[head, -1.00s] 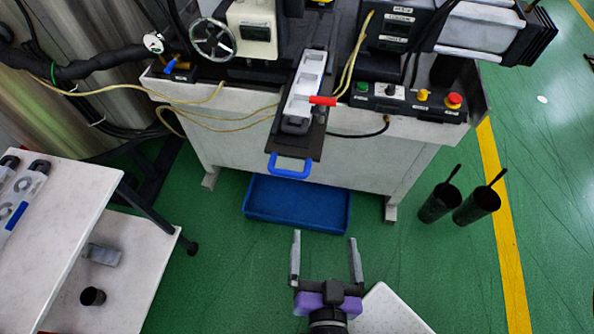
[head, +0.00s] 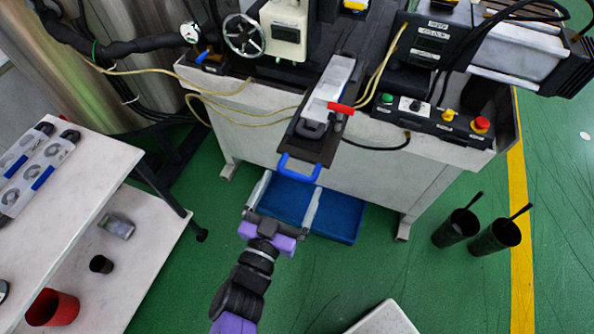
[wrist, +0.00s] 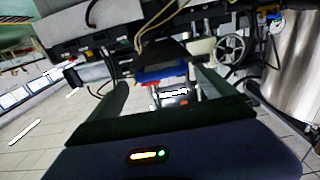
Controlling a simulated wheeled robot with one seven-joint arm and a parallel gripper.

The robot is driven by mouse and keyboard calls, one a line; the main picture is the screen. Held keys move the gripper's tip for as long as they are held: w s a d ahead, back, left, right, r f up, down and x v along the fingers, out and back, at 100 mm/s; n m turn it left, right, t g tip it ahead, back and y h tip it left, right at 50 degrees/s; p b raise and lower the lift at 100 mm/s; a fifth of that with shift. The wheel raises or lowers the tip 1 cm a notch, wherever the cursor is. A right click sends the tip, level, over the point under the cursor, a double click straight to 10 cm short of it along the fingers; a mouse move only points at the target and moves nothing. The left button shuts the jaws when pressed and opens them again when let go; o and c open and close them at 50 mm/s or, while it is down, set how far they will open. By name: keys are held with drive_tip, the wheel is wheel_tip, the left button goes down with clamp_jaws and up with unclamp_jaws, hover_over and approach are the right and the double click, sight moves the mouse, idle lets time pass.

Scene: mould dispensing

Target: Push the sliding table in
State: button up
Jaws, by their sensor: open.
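The sliding table (head: 316,151) is a dark plate that sticks out over the front edge of the machine bench. A blue handle (head: 299,169) is fixed at its near end, and a silver mould (head: 328,97) with a red grip (head: 341,108) lies on it. My gripper (head: 289,194) is open and empty, with its fingertips a little short of the blue handle in the head view. In the wrist view the blue handle (wrist: 162,74) lies ahead between the two fingers, apart from them.
A blue tray (head: 341,222) lies on the floor under the sliding table. The white bench front (head: 380,172) stands behind it. A button panel (head: 435,115) is at the right of the bench.

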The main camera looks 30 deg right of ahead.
sight(297, 174)
drive_tip(key=shift+p+x, duration=0.35)
drive_tip(key=shift+x, duration=1.7)
drive_tip(key=shift+c, duration=0.4)
drive_tip(key=c, duration=1.7)
drive_tip(key=b+x, duration=0.2)
drive_tip(key=x, duration=1.3)
drive_tip(key=shift+d, duration=0.1)
drive_tip(key=o, duration=1.8)
